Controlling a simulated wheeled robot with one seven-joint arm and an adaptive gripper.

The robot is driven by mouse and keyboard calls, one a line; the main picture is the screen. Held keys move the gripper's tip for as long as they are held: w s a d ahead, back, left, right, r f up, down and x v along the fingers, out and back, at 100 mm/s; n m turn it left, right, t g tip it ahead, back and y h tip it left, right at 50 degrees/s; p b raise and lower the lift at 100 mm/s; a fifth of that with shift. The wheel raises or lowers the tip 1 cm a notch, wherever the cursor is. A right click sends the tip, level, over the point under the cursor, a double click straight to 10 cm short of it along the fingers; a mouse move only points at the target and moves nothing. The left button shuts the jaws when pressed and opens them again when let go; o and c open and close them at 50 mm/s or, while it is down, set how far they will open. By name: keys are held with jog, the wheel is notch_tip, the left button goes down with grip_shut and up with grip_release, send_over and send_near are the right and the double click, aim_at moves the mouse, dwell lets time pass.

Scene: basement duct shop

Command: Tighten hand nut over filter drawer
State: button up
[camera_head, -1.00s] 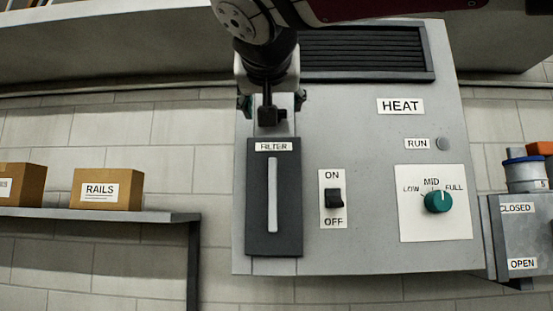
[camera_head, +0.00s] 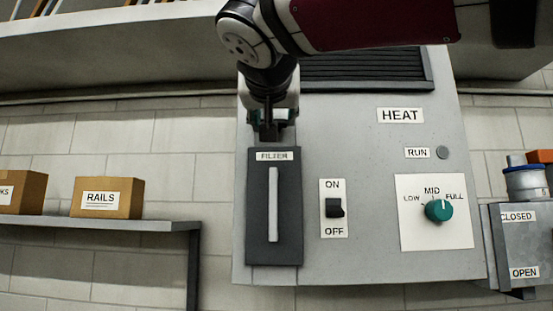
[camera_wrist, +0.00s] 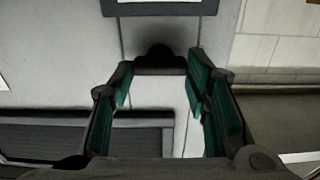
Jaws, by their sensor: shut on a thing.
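The filter drawer (camera_head: 285,215) is a dark upright panel with a pale vertical handle and a FILTER label, set in the grey heater cabinet. My gripper (camera_head: 270,124) is just above it, pointing down along the cabinet face. The hand nut (camera_wrist: 160,58) is a dark piece with a rounded knob in the wrist view, between the tips of my gripper (camera_wrist: 162,80). The green-padded fingers are shut on it from both sides. In the head view the nut is mostly hidden by my gripper. The drawer's dark edge also shows at the top of the wrist view (camera_wrist: 160,8).
The cabinet (camera_head: 370,255) carries an ON/OFF switch (camera_head: 334,208), a teal dial (camera_head: 438,210) and a vent grille (camera_head: 365,70). Boxes, one labelled RAILS (camera_head: 108,198), stand on a shelf (camera_head: 90,224) at left. A grey CLOSED/OPEN box (camera_head: 520,243) is at right.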

jog(key=m+b, duration=0.1)
jog(key=b, duration=0.1)
jog(key=m+b, duration=0.2)
jog(key=shift+w+d+f+m, duration=0.1)
jog(key=shift+w+f+m, duration=0.05)
jog(key=shift+m, duration=0.15)
jog(key=m+b, duration=0.3)
jog(key=m, duration=0.1)
jog(key=shift+m, duration=0.3)
jog(key=m+b, duration=0.1)
jog(key=m, duration=0.3)
jog(key=shift+d, duration=0.1)
jog(key=m+b, duration=0.1)
jog(key=m, duration=0.4)
jog(key=shift+m, duration=0.4)
jog(key=o, duration=1.2)
jog(key=shift+c, duration=0.2)
